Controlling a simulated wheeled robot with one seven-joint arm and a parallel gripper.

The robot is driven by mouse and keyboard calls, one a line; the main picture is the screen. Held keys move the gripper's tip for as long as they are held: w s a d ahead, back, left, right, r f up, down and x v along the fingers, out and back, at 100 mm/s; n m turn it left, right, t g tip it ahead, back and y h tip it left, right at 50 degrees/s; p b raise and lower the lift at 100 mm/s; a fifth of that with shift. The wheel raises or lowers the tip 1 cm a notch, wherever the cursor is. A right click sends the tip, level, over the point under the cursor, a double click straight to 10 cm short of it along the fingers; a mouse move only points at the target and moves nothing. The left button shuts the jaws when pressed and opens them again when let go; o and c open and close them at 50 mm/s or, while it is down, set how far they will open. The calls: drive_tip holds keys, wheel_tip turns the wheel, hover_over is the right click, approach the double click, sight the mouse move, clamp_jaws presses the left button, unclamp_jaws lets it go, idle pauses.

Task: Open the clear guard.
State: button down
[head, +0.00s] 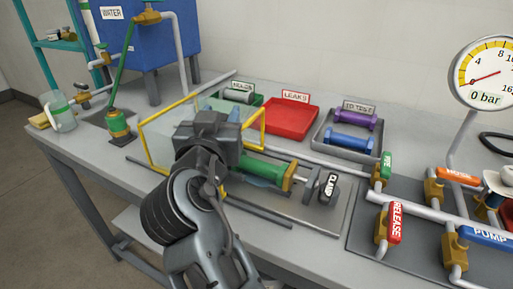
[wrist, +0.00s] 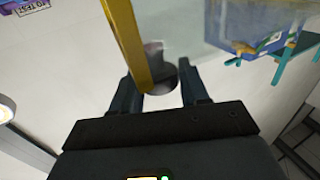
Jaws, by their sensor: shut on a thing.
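The clear guard has a yellow frame (head: 152,146) and stands over the green cylinder (head: 262,168) on the bench. Its see-through panel is hard to make out. My gripper (head: 208,135) is in front of the guard and covers the middle of it; its fingertips are hidden in the head view. In the wrist view my gripper (wrist: 160,88) has a finger on each side of a dark round knob (wrist: 160,79) and is shut on it. A yellow frame bar (wrist: 124,40) runs beside the knob, and the clear panel (wrist: 185,28) lies beyond.
A black clamp handle (head: 328,188) is right of the green cylinder. A red tray (head: 289,118) and a grey tray (head: 348,138) with spools stand behind. Valves with red RELEASE (head: 394,223) and blue PUMP (head: 490,236) handles are at right. A blue water tank (head: 160,50) is at back left.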

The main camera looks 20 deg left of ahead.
sight(169, 130)
drive_tip(key=a+b, duration=0.4)
drive_tip(key=a, duration=0.4)
drive_tip(key=shift+w+a, duration=0.15)
drive_tip(key=shift+a, duration=0.1)
drive_tip(key=c, duration=0.7)
unclamp_jaws()
drive_tip(key=shift+d, duration=0.1)
drive_tip(key=v, duration=0.7)
drive_tip(key=shift+s+d, duration=0.1)
drive_tip(key=shift+s, duration=0.3)
